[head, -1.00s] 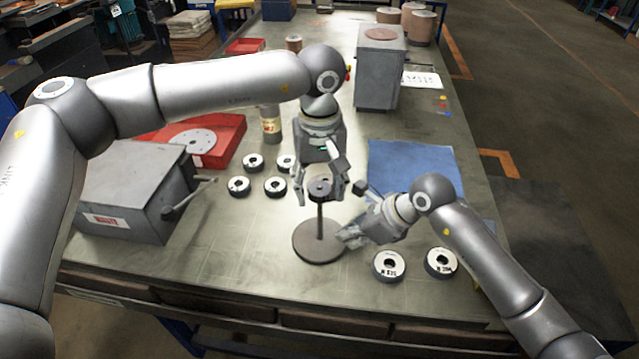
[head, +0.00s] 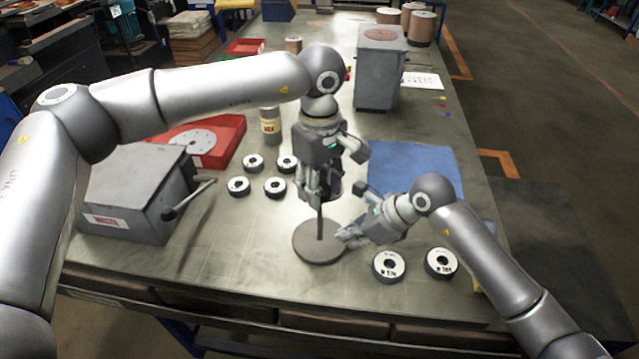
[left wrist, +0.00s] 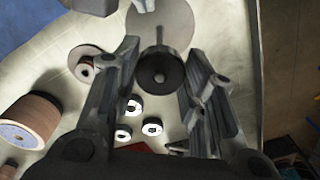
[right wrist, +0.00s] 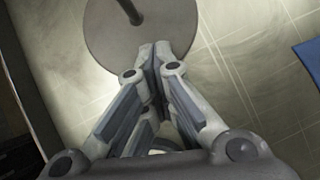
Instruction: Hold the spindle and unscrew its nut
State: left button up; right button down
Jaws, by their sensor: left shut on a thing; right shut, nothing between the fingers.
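The spindle is a thin upright rod (head: 319,226) on a round grey base (head: 308,244), standing on the bench near its front. Its dark round top piece with a hub, which I take for the nut (left wrist: 160,74), sits between my left fingers in the left wrist view. My left gripper (head: 321,192) points straight down over the spindle and is shut on this top piece. The fingers partly hide it in the head view. My right gripper (head: 346,238) is shut and empty, low beside the rod, with its tips over the base edge (right wrist: 110,45) in the right wrist view.
Several flap discs (head: 276,187) lie left of the spindle, and two more (head: 389,266) lie front right. A grey box with a lever (head: 128,200), a red tray (head: 232,140), a bottle (head: 270,124) and a blue mat (head: 415,165) surround the area.

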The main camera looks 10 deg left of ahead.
pick_arm(q)
jog(key=n, duration=1.2)
jog(key=shift+n, duration=0.3)
jog(key=n, duration=0.9)
jog(key=o, duration=0.8)
jog(key=shift+c, duration=0.2)
